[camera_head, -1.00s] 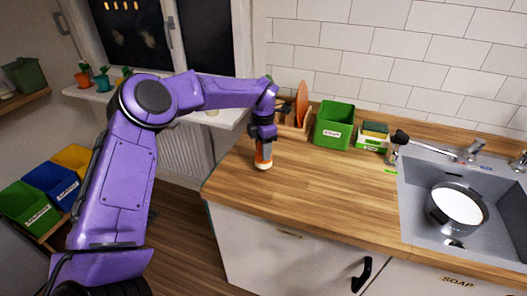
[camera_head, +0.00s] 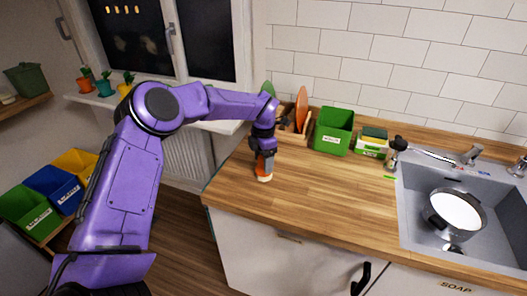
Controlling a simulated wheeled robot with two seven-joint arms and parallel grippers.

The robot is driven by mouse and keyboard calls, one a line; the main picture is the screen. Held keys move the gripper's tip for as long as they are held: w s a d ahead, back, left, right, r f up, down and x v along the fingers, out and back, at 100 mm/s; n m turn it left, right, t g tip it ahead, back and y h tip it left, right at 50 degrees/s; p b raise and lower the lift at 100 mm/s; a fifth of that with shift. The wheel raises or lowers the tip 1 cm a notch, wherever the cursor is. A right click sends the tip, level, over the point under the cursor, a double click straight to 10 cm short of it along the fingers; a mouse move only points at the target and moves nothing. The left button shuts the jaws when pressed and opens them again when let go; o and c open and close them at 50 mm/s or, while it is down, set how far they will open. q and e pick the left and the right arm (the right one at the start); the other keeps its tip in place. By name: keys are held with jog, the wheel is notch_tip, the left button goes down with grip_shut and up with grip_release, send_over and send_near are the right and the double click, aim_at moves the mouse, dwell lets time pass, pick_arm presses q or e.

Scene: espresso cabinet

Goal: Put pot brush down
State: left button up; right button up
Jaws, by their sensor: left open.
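The pot brush (camera_head: 264,179) is a small orange piece with a pale underside. It is at the wooden countertop (camera_head: 320,205), left of the middle, near the counter's front left corner. My left gripper (camera_head: 264,165) is directly above it, pointing down, with its fingers around the brush's upper part. The fingers hide much of the brush. The brush's base looks to be at the counter surface; exact contact is hard to tell. My right gripper is out of view.
A dish rack (camera_head: 297,128) with plates, a green bin (camera_head: 333,131) and a sponge box (camera_head: 371,143) stand along the back. The sink (camera_head: 415,215) at right holds a pot (camera_head: 455,211). The middle of the counter is clear.

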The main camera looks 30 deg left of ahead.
pick_arm(q)
notch_tip(320, 180, up, 11)
jog(key=shift+r+b, duration=0.15)
jog(key=shift+b, duration=1.05)
